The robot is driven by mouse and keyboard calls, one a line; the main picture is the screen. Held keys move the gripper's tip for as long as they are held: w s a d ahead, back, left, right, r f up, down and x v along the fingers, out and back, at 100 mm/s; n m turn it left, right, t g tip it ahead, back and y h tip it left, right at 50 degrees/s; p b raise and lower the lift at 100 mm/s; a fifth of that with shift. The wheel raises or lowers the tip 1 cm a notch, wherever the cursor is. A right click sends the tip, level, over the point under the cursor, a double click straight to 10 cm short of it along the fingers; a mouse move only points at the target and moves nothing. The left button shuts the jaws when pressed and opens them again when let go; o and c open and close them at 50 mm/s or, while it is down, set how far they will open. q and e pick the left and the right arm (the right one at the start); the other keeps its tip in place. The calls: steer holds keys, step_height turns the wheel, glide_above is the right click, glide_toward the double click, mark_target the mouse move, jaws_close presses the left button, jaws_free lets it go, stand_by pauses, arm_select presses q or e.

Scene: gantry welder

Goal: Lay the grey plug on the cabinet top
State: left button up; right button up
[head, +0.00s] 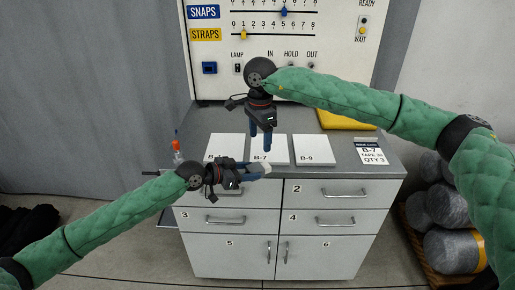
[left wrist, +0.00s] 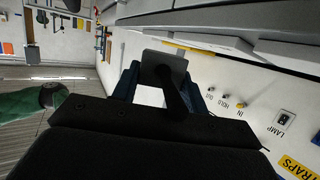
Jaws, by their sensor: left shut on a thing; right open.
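The grey plug (head: 260,169) is a small pale piece at the tips of my left gripper (head: 246,172), which is shut on it. They appear in front of the cabinet top's front edge in the head view; the exact height is hard to tell. In the left wrist view the plug (left wrist: 166,64) shows as a grey block between the blue fingers. The cabinet top (head: 344,158) is a dark grey surface. My right gripper (head: 264,143) is open, pointing down over the middle white plate, and looks empty.
White plates, including B-7 (head: 270,152) and B-9 (head: 312,150), lie on the top. A sign card (head: 370,152) is at right, a yellow item (head: 345,119) behind, a small red-and-blue-topped item (head: 177,147) at left. Bare top shows at the left rear and right.

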steer(key=s+a+r+n, duration=0.3)
steer(key=a+r, duration=0.3)
steer(key=r, duration=0.2)
steer(key=s+a+r+n, duration=0.2)
steer(key=s+a+r, duration=0.25)
steer(key=r, duration=0.35)
arm_select(q)
steer(key=s+a+r+n+t+y, duration=0.3)
steer(key=s+a+r+n, duration=0.1)
steer(key=r, duration=0.4)
steer(key=s+a+r+n+t+y, duration=0.3)
steer(key=s+a+r+n+y, duration=0.1)
steer(key=r, duration=0.4)
steer(key=shift+s+a+t, duration=0.3)
steer(key=shift+s+t, duration=0.1)
steer(key=shift+s, duration=0.45)
arm_select(e)
step_height(320, 180, down, 12)
steer(key=n, duration=0.2)
steer(key=shift+w+d+n, duration=0.15)
steer(key=shift+n, duration=0.25)
arm_select(q)
steer(key=shift+r, duration=0.1)
arm_select(e)
steer(key=shift+r, duration=0.1)
steer(key=c, duration=1.1)
arm_select(q)
steer(key=o, duration=1.1)
